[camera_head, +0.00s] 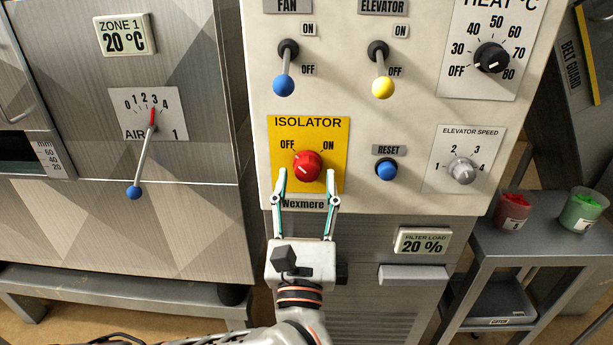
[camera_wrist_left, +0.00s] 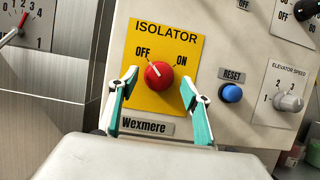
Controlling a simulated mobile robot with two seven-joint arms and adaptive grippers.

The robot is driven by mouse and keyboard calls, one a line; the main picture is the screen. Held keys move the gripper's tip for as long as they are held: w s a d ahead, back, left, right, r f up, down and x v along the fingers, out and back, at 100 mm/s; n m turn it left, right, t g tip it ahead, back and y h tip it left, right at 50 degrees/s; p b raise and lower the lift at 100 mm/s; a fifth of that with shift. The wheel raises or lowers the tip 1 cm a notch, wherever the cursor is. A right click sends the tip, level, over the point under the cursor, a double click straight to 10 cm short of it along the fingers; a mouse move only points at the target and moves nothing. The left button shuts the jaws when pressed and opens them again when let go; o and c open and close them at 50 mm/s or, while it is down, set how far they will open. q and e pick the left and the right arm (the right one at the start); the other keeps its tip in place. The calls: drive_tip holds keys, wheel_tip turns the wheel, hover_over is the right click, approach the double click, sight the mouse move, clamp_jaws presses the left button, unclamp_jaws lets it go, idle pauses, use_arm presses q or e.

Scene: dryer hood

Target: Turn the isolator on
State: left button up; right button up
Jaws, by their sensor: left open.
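The isolator knob (camera_head: 307,166) is a round red knob on a yellow plate (camera_head: 339,130) marked OFF and ON. Its white pointer line is turned up-left toward OFF, which also shows on the knob in the left wrist view (camera_wrist_left: 158,76). My left gripper (camera_head: 306,178) is open, reaching up from below. Its two fingertips stand left and right of the knob's lower part, with gaps visible on both sides. In the left wrist view the open fingers (camera_wrist_left: 159,84) frame the knob too. My right gripper is in neither view.
The blue reset button (camera_head: 386,170) and grey elevator speed knob (camera_head: 463,171) lie right of the isolator. The fan lever (camera_head: 285,84) and elevator lever (camera_head: 383,87) hang above. The air lever (camera_head: 135,192) juts out at left. Two cups stand on a side table (camera_head: 524,240).

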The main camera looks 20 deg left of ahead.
use_arm(q)
drive_tip(key=shift+w+a+r, duration=0.2)
drive_tip(key=shift+w+r, duration=0.1)
drive_tip(key=shift+w, duration=0.5)
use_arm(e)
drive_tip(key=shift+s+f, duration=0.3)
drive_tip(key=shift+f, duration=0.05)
